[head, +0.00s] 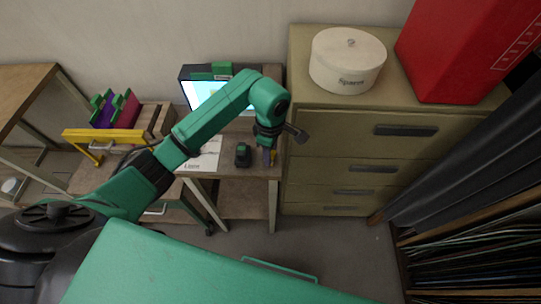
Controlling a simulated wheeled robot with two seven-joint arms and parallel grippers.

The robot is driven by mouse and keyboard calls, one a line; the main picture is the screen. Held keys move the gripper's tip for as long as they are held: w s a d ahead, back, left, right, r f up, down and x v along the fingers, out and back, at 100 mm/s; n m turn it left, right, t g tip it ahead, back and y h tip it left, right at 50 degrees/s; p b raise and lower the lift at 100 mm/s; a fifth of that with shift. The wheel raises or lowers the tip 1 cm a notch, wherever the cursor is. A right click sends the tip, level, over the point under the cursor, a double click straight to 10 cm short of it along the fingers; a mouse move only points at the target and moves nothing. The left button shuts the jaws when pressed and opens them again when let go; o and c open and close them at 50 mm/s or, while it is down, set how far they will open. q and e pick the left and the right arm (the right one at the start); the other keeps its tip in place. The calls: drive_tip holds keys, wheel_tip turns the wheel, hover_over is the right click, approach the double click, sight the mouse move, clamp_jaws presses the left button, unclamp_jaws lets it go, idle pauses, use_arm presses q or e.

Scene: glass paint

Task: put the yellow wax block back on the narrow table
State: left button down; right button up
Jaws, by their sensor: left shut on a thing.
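My left gripper (269,150) points down over the right end of the narrow table (250,172), close to the drawer cabinet. It is shut on a small yellow thing, which looks like the yellow wax block (273,157); only a sliver shows, the fingers hide the rest. A small blue-purple patch shows beside it. I cannot tell whether the block touches the tabletop. My right gripper is not in view.
A dark green object (243,156) and a paper sheet (205,155) lie on the table, with a lit screen (203,92) behind. A beige drawer cabinet (340,165) with a white round box (347,60) and a red case (460,50) stands right. A yellow-framed rack (90,134) is left.

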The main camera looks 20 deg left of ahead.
use_arm(q)
wheel_tip(320, 180, down, 3)
drive_tip(key=c, duration=0.6)
unclamp_jaws()
drive_tip(key=shift+r, duration=0.1)
drive_tip(key=shift+r, duration=0.25)
wheel_tip(320, 180, up, 7)
drive_tip(key=b, duration=0.3)
drive_tip(key=shift+w, duration=0.1)
wheel_tip(320, 180, up, 4)
drive_tip(key=shift+f, duration=0.1)
drive_tip(key=shift+r, duration=0.35)
drive_tip(key=shift+f, duration=0.1)
